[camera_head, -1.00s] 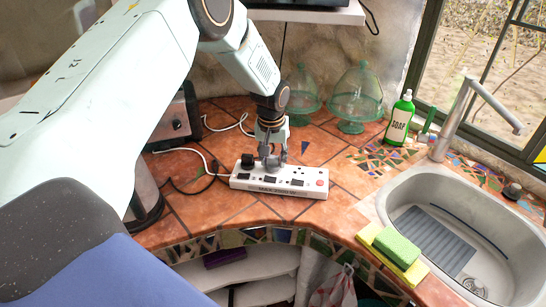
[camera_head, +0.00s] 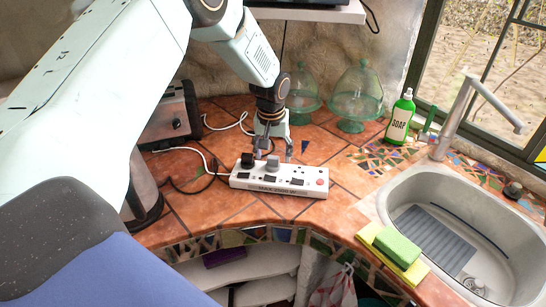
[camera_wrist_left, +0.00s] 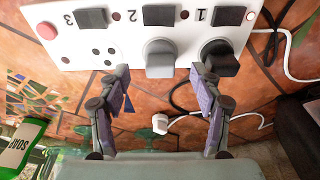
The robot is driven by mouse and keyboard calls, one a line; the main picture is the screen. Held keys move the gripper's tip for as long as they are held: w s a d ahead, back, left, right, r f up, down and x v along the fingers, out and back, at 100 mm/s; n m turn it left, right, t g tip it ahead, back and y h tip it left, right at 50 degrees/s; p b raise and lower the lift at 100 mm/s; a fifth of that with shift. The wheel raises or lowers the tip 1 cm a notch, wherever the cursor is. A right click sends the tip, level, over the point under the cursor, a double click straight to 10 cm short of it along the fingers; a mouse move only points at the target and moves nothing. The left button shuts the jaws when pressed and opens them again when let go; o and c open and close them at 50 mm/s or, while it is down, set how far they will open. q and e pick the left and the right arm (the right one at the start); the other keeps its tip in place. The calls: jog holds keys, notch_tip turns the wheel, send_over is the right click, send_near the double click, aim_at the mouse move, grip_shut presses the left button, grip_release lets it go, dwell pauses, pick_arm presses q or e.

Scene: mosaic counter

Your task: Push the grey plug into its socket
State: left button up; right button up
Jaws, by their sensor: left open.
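The grey plug (camera_head: 273,163) stands in the middle socket, number 2, of the white power strip (camera_head: 310,190) on the tiled counter. It also shows in the left wrist view (camera_wrist_left: 160,58); I cannot tell whether its base is flush with the strip. A black plug (camera_head: 247,160) stands in socket 1 beside it, and it shows in the wrist view (camera_wrist_left: 221,60). Socket 3 is empty. My left gripper (camera_head: 273,155) is open and empty, its fingers spread to either side of the grey plug and apart from it. My right gripper is not in view.
A toaster-like appliance (camera_head: 172,115) stands at the left, with loose cables near the strip. Glass domes (camera_head: 357,95), a green soap bottle (camera_head: 400,118) and a sink (camera_head: 392,188) lie to the right.

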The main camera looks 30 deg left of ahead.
aim_at(272, 173)
pick_arm(q)
notch_tip(272, 173, up, 10)
jog(key=s, duration=0.1)
jog(key=shift+s+d, duration=0.25)
jog(key=shift+d, duration=0.05)
